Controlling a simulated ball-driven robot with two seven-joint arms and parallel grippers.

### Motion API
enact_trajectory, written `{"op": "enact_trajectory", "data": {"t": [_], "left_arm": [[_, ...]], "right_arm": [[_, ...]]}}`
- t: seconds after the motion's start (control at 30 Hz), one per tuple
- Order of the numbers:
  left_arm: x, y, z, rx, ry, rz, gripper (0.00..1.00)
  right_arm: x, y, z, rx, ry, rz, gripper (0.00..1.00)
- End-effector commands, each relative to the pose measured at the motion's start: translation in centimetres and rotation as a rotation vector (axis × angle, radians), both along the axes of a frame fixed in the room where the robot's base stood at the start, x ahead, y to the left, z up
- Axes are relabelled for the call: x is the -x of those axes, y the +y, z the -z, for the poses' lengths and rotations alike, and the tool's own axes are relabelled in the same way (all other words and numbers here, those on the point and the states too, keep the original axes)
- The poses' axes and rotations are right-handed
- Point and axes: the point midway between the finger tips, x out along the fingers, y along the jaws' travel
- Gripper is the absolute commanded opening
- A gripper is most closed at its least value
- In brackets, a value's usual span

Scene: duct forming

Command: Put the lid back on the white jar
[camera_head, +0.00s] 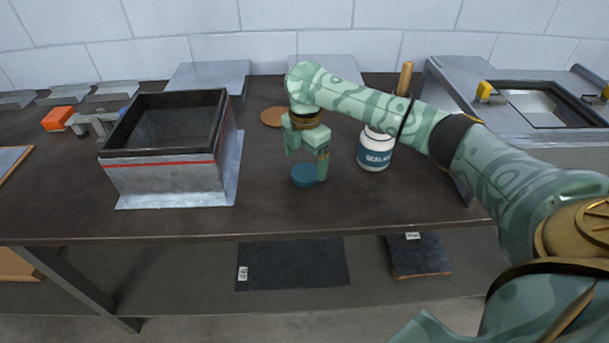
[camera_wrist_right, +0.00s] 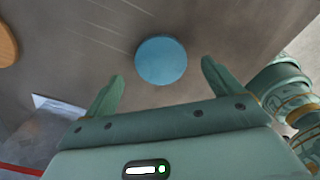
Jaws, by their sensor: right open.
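The white jar (camera_head: 375,151) stands upright on the dark bench, with a blue label band. Part of its top is hidden behind my right arm. The blue round lid (camera_head: 304,175) lies on the bench to the left of the jar. It also shows in the right wrist view (camera_wrist_right: 161,60), just beyond the fingertips. My right gripper (camera_head: 307,172) is open and points down over the lid, with one finger at each side in the head view. In the right wrist view my gripper (camera_wrist_right: 158,82) is empty between its fingers. My left gripper is not in view.
A round wooden disc (camera_head: 272,117) lies behind the gripper. A wooden handle (camera_head: 404,78) rises behind my right arm. A metal unit (camera_head: 480,110) stands right. The bench's front middle is clear.

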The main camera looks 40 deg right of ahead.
Motion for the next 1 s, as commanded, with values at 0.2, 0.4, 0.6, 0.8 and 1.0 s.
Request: {"op": "enact_trajectory", "data": {"t": [0.2, 0.4, 0.6, 0.8, 1.0], "left_arm": [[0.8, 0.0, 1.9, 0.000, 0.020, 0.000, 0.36], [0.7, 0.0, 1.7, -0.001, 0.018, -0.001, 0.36], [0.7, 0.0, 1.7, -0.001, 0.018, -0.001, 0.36], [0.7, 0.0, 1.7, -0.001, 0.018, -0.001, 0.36], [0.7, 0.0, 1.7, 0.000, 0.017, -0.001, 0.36]], "right_arm": [[0.2, 0.0, 3.3, 0.001, 0.003, 0.000, 0.91], [0.2, 0.0, 3.0, 0.002, 0.000, 0.000, 0.91], [0.2, 0.0, 3.0, 0.001, 0.000, 0.000, 0.69], [0.2, 0.0, 3.0, 0.001, 0.000, 0.000, 0.43], [0.2, 0.0, 3.0, 0.001, 0.000, 0.000, 0.43]]}}
